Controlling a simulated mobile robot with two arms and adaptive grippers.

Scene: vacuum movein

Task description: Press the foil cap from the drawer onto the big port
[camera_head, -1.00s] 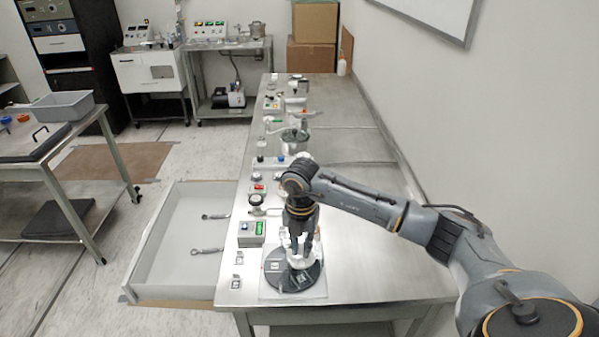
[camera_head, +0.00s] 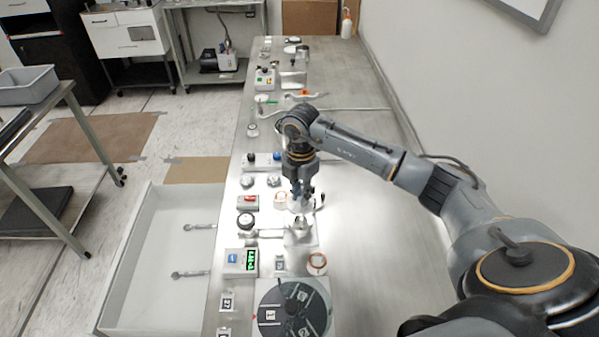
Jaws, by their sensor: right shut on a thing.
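My right gripper (camera_head: 300,194) points straight down over the metal bench. It is shut on a small pale, shiny thing, which looks like the foil cap and is mostly hidden by the fingers. Just in front of it stands a small silver metal fitting (camera_head: 301,224) on a light plate; it may carry the big port, but I cannot tell for sure. Whether the held thing touches anything below is too small to tell. The open drawer (camera_head: 128,262) at the left holds two metal wrench-like tools. My left gripper is out of view.
A dark round disc with labels (camera_head: 270,300) lies at the bench's near end. A box with a green display (camera_head: 240,262), a gauge (camera_head: 245,222) and a red-marked box (camera_head: 248,202) line the left edge. The bench's right side (camera_head: 365,255) is clear.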

